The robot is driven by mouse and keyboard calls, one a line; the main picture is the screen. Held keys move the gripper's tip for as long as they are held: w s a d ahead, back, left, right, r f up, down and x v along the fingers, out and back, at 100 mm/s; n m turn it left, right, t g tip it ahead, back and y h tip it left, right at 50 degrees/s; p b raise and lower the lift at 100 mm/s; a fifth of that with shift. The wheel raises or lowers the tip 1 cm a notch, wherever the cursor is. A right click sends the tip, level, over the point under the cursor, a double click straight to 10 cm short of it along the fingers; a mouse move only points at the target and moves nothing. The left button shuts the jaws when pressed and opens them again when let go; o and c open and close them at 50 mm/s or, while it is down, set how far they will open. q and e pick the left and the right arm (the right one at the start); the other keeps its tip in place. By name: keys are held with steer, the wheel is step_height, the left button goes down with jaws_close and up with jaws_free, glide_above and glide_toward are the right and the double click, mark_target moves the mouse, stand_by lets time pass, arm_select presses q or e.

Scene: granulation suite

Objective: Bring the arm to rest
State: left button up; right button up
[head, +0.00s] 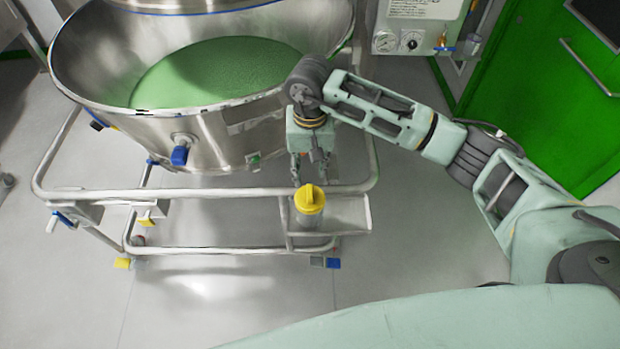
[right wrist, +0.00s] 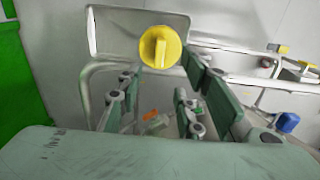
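My right arm reaches in from the right in the head view, with its gripper (head: 309,175) pointing down. Its fingers are apart with nothing between them. A clear jar with a yellow lid (head: 310,199) stands upright on a small metal tray (head: 350,215) on the trolley's front right corner. The gripper hangs just above and behind the lid in that view, apart from it as far as I can tell. The right wrist view shows the yellow lid (right wrist: 160,47) beyond the open fingertips (right wrist: 162,75). My left gripper is not in view.
A large steel bowl (head: 215,130) with green granules (head: 215,70) stands on a tubular trolley (head: 90,193) close beside the gripper. A control box (head: 415,30) with gauges is behind the arm. A green door (head: 540,90) is at right. Floor (head: 430,240) right of the trolley is clear.

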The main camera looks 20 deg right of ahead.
step_height(320, 180, up, 2)
steer(key=shift+r, duration=0.2)
stand_by(0.3)
